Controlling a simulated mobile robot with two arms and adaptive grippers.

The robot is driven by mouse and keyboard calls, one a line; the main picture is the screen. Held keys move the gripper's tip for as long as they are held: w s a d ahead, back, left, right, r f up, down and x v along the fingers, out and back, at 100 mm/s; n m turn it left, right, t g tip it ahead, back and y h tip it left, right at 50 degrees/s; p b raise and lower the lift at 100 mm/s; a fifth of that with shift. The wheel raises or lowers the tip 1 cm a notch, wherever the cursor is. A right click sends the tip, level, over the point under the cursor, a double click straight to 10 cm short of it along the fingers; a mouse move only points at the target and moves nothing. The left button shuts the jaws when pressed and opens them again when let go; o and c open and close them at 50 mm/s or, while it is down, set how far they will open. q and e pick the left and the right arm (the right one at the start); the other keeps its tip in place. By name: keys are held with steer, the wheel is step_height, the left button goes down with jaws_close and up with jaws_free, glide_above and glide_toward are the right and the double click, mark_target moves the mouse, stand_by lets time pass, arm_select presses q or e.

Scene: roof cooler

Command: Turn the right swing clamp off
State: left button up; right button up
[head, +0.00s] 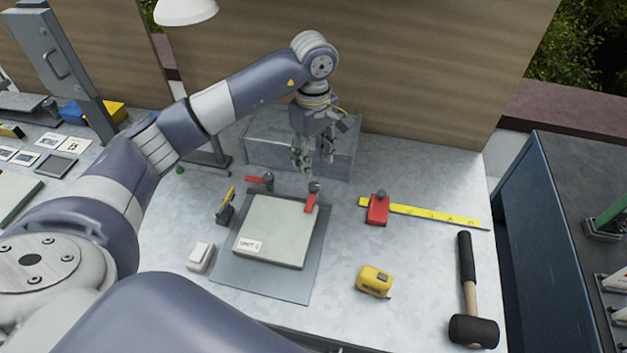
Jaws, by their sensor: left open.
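The right swing clamp (311,202) has a red arm and a dark pivot. It stands at the upper right corner of a pale square plate (275,235), and its red arm points down over the plate's edge. The left swing clamp (258,180) stands behind the plate's upper left corner, with its red arm pointing left, off the plate. My left gripper (315,163) is open and empty, fingers down, above and behind the right clamp, in front of a grey metal box. It appears apart from the clamp. My right gripper does not show.
A yellow-handled clamp (226,206) and a white switch (200,256) stand left of the plate. A red square on a yellow rule (435,215), a yellow tape measure (375,281) and a mallet (469,290) lie to the right. The grey box (262,150) stands behind.

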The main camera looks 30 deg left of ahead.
mark_target(313, 184)
arm_select(q)
step_height(313, 184, down, 7)
steer(key=shift+f+p, duration=0.1)
steer(key=shift+p, duration=0.75)
steer(key=shift+f, duration=0.55)
jaws_close()
